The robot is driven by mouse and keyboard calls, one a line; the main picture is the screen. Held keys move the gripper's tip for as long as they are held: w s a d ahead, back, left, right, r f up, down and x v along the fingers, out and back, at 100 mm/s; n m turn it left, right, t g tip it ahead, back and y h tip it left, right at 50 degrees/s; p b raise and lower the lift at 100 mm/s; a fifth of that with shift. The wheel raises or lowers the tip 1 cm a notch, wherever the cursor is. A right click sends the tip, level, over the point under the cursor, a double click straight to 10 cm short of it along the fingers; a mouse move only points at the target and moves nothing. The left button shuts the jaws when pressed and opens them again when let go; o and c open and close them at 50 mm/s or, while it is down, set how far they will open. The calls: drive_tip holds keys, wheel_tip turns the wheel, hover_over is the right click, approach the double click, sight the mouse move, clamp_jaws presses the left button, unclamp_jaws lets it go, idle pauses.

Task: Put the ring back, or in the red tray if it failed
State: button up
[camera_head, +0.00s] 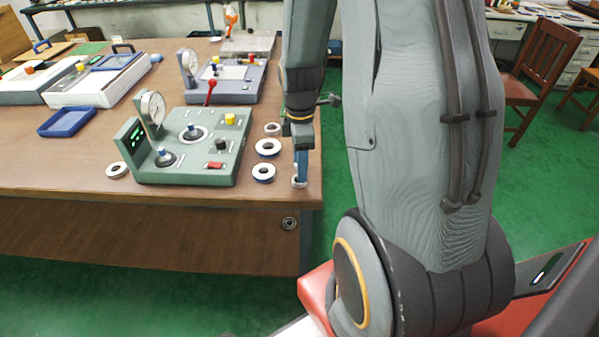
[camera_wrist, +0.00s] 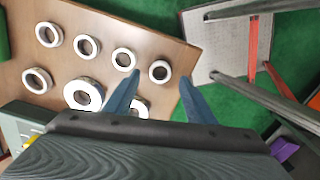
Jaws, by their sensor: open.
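My gripper (camera_head: 301,172) points down near the front right corner of the wooden table. In the wrist view my gripper (camera_wrist: 161,78) is open, its two blue fingers apart. A pale metal ring (camera_wrist: 152,70) shows between the fingertips and looks ungripped. In the head view a ring (camera_head: 297,184) lies at the fingertips, partly hidden by them. I see no red tray in either view.
A lone ring (camera_head: 117,171) lies left of the tester. A blue tray (camera_head: 60,128) lies further left. A grey-blue gauge device (camera_head: 237,93) and white cases stand behind. The table's right edge is close beside my gripper. A chair (camera_head: 540,70) stands on the green floor.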

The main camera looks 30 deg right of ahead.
wheel_tip(320, 180, up, 8)
drive_tip(key=b, duration=0.1)
drive_tip(key=s+a+m+t, duration=0.1)
drive_tip(key=s+a+m, duration=0.6)
drive_tip(key=a+m, duration=0.6)
drive_tip(key=shift+s, duration=0.35)
idle(0.8)
